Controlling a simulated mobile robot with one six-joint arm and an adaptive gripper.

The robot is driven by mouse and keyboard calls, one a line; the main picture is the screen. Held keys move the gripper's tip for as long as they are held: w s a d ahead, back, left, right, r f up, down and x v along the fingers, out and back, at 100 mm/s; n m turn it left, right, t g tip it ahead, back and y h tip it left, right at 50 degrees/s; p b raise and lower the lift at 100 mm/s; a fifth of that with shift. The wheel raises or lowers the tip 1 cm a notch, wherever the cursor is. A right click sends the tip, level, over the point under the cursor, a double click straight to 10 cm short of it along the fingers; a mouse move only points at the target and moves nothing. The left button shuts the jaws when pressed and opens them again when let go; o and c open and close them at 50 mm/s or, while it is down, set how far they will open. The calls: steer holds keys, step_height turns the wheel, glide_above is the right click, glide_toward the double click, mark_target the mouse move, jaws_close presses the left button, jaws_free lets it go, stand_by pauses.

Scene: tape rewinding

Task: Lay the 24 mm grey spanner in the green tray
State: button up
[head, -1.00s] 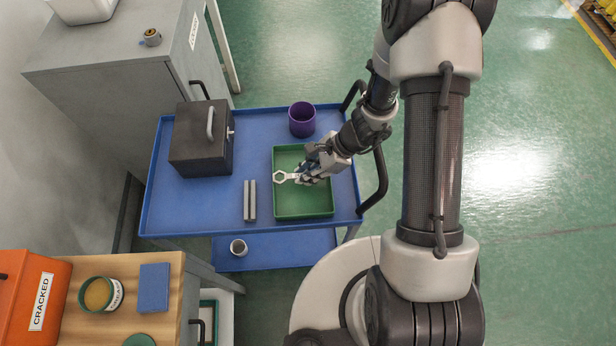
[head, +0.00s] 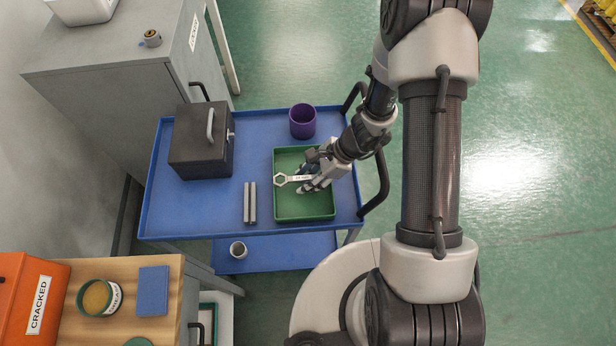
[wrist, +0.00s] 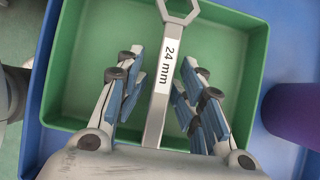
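The grey spanner (head: 281,181) lies within the outline of the green tray (head: 305,208) in the head view, its ring end toward the left. In the wrist view the spanner (wrist: 160,92) shows its white "24 mm" label, with the green tray (wrist: 232,52) beneath it. My gripper (head: 307,178) is over the tray. In the wrist view my gripper (wrist: 162,62) is open, its blue-padded fingers apart on either side of the spanner's shaft, with a gap on both sides. The spanner's near end is hidden by the gripper's body.
The tray stands on a blue trolley (head: 175,207). A purple cup (head: 302,121) stands just behind it, two grey bars (head: 250,203) lie to its left, and a black box (head: 200,150) stands farther left. A black trolley handle (head: 380,185) is at the right.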

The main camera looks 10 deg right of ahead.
steer(key=p+v, duration=0.4)
steer(key=v, duration=0.7)
steer(key=shift+w+d+r, duration=0.1)
steer(key=shift+d+r, duration=0.05)
steer(key=shift+r, duration=0.1)
steer(key=s+a+r+n+t+h, duration=0.15)
steer(key=r+n, duration=0.35)
steer(key=r, duration=0.5)
steer(key=s+r+n+g+h, duration=0.1)
steer(key=s+r+n, duration=0.3)
steer(key=r, duration=0.5)
steer(key=s+d+r+n+t+h, duration=0.4)
steer(key=s+r+n, duration=0.5)
steer(key=r, duration=0.2)
steer(key=shift+s+d, duration=0.35)
